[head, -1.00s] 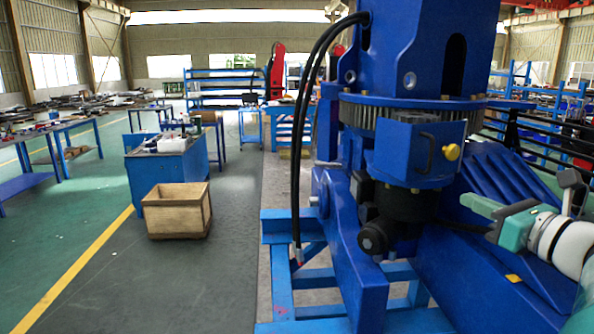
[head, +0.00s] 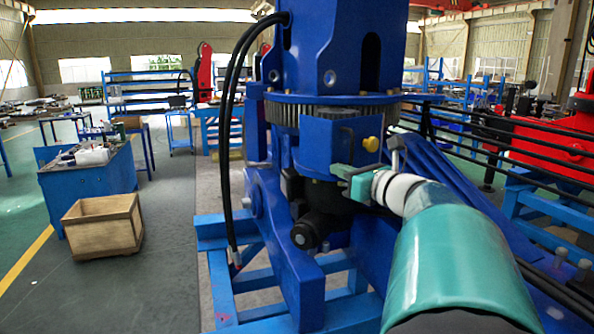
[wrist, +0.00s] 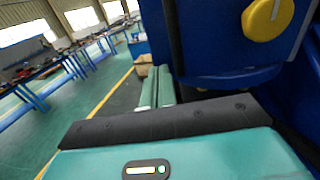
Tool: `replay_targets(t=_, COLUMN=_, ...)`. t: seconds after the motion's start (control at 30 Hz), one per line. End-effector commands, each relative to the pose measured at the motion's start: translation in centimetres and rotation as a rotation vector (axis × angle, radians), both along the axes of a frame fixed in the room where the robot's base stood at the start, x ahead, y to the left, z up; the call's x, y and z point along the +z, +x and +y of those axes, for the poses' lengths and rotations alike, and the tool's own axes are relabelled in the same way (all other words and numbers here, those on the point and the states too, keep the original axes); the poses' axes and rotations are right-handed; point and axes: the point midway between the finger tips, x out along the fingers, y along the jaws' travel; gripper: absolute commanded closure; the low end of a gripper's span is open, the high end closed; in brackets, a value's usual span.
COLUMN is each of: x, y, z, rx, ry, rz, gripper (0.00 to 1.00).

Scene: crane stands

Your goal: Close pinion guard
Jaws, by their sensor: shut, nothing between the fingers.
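The pinion guard (head: 328,146) is a blue box-like cover with a dark handle, in front of the toothed ring on the blue crane column. A yellow knob (head: 371,144) sits at its right side. I cannot tell how far the guard stands open. My gripper (head: 341,171) is shut and empty, just below the guard's lower edge in the head view. In the wrist view the shut teal fingers (wrist: 156,88) point forward beside the guard's blue underside (wrist: 225,78). The yellow knob (wrist: 267,18) is large at the upper right. Contact with the guard is not clear.
A black motor (head: 308,231) hangs below the guard. Black hoses (head: 230,130) drop on the column's left. A blue stand frame (head: 225,290) lies below. A wooden crate (head: 102,228) and a blue cabinet (head: 90,185) stand left, with open floor between them and the stand.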

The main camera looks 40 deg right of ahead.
Motion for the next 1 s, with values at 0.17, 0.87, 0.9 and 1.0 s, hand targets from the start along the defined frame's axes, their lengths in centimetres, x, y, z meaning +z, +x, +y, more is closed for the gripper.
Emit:
replay_targets(t=0.17, x=0.0, y=0.0, z=0.0, rx=0.000, ry=0.000, rz=0.000, gripper=1.00)
replay_targets(t=0.87, x=0.0, y=5.1, z=0.6, rx=-0.114, ry=0.001, rz=0.000, gripper=1.00)
replay_targets(t=0.9, x=0.0, y=5.4, z=0.6, rx=-0.115, ry=0.000, rz=-0.001, gripper=1.00)
replay_targets(t=1.0, x=0.0, y=6.0, z=0.5, rx=-0.116, ry=0.001, rz=0.000, gripper=1.00)
